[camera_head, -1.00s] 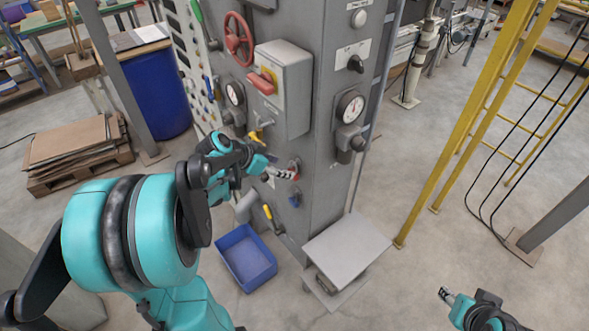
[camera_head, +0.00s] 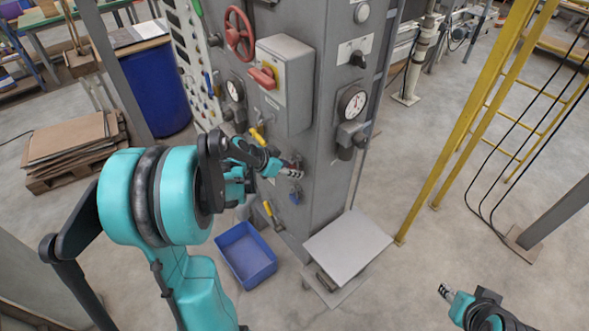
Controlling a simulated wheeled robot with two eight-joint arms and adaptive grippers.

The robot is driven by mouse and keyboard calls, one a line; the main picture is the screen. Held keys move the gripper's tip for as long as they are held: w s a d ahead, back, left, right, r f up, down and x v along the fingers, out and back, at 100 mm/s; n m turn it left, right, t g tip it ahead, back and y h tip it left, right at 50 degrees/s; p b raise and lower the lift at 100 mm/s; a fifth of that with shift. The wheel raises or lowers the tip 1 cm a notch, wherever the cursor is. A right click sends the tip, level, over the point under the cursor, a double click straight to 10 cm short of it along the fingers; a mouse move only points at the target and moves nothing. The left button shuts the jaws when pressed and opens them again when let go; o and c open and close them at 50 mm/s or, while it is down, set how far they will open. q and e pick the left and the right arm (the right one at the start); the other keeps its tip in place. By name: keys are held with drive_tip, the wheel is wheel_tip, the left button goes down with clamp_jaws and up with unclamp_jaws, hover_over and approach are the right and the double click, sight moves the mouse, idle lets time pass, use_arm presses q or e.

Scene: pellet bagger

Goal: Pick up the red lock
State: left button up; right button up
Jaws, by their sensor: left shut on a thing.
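The red lock (camera_head: 298,161) is at the side of the grey machine cabinet, and only a small dark red bit of it shows behind my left gripper. My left gripper (camera_head: 293,173) is shut on it, with its fingertips close to the cabinet face. The fingers hide most of the lock, and I cannot tell whether it is clear of its mount. My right gripper (camera_head: 444,291) is low at the right over the floor, far from the lock; its opening is too small to make out.
A blue lock-like part (camera_head: 295,195) hangs just below. A yellow-handled lever (camera_head: 268,209) and a blue bin (camera_head: 246,254) are lower down. A grey step plate (camera_head: 347,247) stands at the cabinet's foot. Gauges and a red-handled switch box (camera_head: 284,85) are above. A yellow ladder (camera_head: 465,130) stands right.

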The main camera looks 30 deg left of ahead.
use_arm(q)
drive_tip(key=shift+r, duration=0.1)
drive_tip(key=shift+r, duration=0.2)
drive_tip(key=s+a, duration=0.3)
drive_tip(key=s, duration=0.5)
drive_tip(key=s+a, duration=0.4)
drive_tip(key=s, duration=0.4)
drive_tip(key=shift+s+r, duration=0.35)
drive_tip(key=shift+r, duration=0.1)
wheel_tip(320, 180, up, 19)
drive_tip(key=w+a+m+g+h+p, duration=0.1)
drive_tip(key=m+h+p, duration=0.15)
drive_tip(key=p, duration=1.25)
drive_tip(key=w+d+f+b, duration=0.1)
drive_tip(key=w+d, duration=0.2)
drive_tip(key=w, duration=0.5)
drive_tip(key=shift+w+d+f, duration=0.25)
drive_tip(key=shift+w+f, duration=0.05)
drive_tip(key=shift+y, duration=0.25)
